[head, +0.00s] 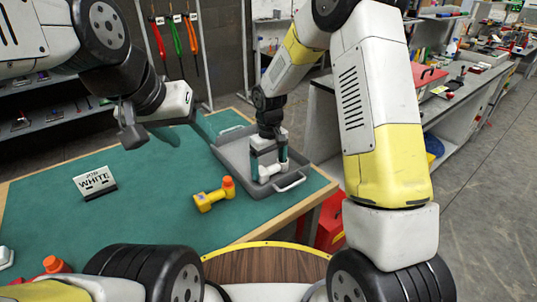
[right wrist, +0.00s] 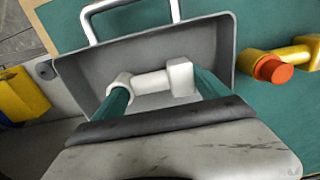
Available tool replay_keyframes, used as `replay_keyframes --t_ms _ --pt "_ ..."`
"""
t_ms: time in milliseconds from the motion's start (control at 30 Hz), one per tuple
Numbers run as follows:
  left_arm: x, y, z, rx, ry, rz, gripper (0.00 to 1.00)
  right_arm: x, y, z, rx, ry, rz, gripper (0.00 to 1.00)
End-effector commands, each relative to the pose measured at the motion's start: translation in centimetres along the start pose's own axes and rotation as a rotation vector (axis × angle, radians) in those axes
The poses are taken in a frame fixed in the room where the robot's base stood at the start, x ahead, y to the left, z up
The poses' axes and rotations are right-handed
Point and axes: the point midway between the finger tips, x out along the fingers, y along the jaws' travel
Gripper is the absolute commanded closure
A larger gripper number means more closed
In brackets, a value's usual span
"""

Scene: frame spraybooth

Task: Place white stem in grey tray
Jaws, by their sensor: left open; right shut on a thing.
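The white stem (head: 271,171) is between the teal fingers of my right gripper (head: 268,163), which is shut on it. It is within the outline of the grey tray (head: 232,153), low over the floor; I cannot tell whether it touches. In the right wrist view the stem (right wrist: 152,82) lies crosswise between the fingers (right wrist: 163,92), with the tray wall (right wrist: 80,75) around it. My left gripper (head: 187,132) is open and empty above the green table, left of the tray.
A yellow stem with an orange cap (head: 212,196) lies left of the tray, also in the right wrist view (right wrist: 285,60). A sign reading "JOB WHITE" (head: 95,182) stands on the green table (head: 140,215). Another orange cap (head: 55,264) shows at lower left. The table's middle is mostly clear.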

Motion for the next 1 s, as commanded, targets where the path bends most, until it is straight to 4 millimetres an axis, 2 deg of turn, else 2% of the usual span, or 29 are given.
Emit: replay_keyframes --t_ms 200,233,300,533,667,1000 --pt "0.0 0.0 0.0 0.0 0.0 0.0 0.43 0.3 0.0 0.0 0.0 -0.001 0.0 0.63" --pt "0.0 0.0 0.0 0.0 0.0 0.0 0.43 0.3 0.0 0.0 0.0 -0.001 0.0 0.09" --pt "0.0 0.0 0.0 0.0 0.0 0.0 0.43 0.2 0.0 0.0 0.0 -0.001 0.0 0.0" --pt "0.0 0.0 0.0 0.0 0.0 0.0 0.43 0.1 0.0 0.0 0.0 0.0 0.0 0.0" --pt "0.0 0.0 0.0 0.0 0.0 0.0 0.43 -0.9 0.0 0.0 0.0 0.001 0.001 0.0" --pt "0.0 0.0 0.0 0.0 0.0 0.0 0.43 -8.0 0.0 -0.1 0.0 0.003 0.002 0.0"
